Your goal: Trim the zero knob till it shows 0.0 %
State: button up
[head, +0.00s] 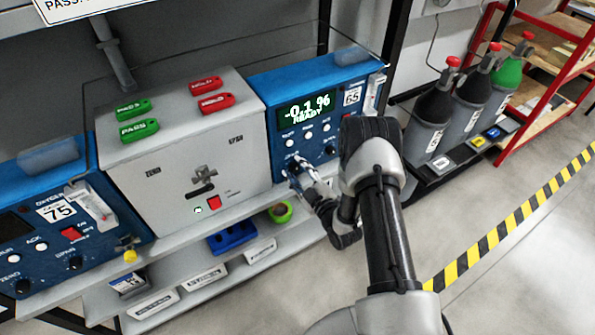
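The blue analyser (258,82) marked 65 stands on the bench right of the grey box. Its lit display (306,108) reads -0.1 % with READY below. My gripper (294,168) is at the lower left of its front panel. A dark knob (330,150) shows at the panel's lower right, beside my arm. The fingertips are too small and overlapped to tell whether they are shut on a knob.
A grey box (232,150) with green and red tags on top stands left of the analyser. Another blue unit (40,225) marked 75 is at far left. A lower shelf (205,282) holds a blue block and green tape.

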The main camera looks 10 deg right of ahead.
jog(key=c, duration=0.8)
jog(key=shift+m+b, duration=0.35)
jog(key=shift+m, duration=1.05)
jog(key=shift+c, duration=0.2)
jog(key=o, duration=1.1)
jog(key=v, duration=1.2)
jog(key=shift+r, duration=0.1)
